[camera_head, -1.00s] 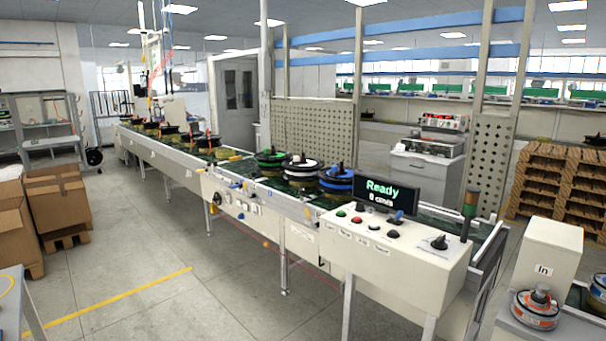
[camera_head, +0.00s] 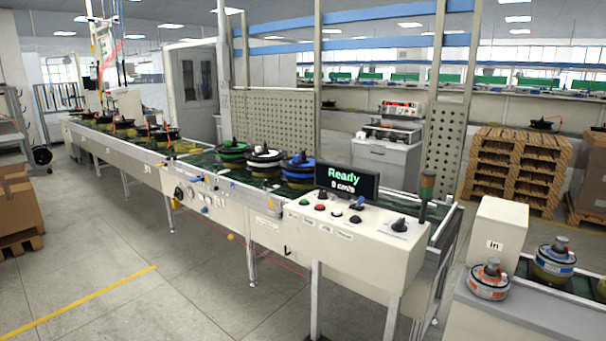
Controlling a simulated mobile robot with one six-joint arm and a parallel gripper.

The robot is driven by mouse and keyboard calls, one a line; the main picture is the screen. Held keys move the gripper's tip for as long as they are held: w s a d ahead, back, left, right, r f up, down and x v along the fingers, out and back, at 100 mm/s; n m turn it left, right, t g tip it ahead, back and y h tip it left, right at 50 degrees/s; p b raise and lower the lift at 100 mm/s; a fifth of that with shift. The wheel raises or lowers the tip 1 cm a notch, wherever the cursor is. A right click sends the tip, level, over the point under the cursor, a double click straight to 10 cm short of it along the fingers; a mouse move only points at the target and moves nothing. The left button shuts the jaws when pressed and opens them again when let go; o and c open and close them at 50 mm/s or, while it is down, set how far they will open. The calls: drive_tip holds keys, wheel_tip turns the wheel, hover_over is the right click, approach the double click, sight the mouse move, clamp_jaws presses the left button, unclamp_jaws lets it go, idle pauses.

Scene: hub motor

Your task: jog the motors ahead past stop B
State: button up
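Several black motors (camera_head: 124,129) sit farther up the line at left. The control box (camera_head: 352,235) has a display (camera_head: 347,181) reading "Ready" and 0 speed, a green button (camera_head: 304,203), a red button (camera_head: 321,207), further dark controls and a black selector knob (camera_head: 399,225). Labels under the controls are too small to read. I cannot make out a marker for stop B. My gripper is not in view.
A stack light (camera_head: 427,187) stands at the box's right end. At right, a white box marked "In" (camera_head: 497,233) stands by an orange-labelled motor (camera_head: 489,280) and a blue-labelled motor (camera_head: 554,262). Pallets (camera_head: 513,170) stand behind. The floor (camera_head: 130,240) before the conveyor is open.

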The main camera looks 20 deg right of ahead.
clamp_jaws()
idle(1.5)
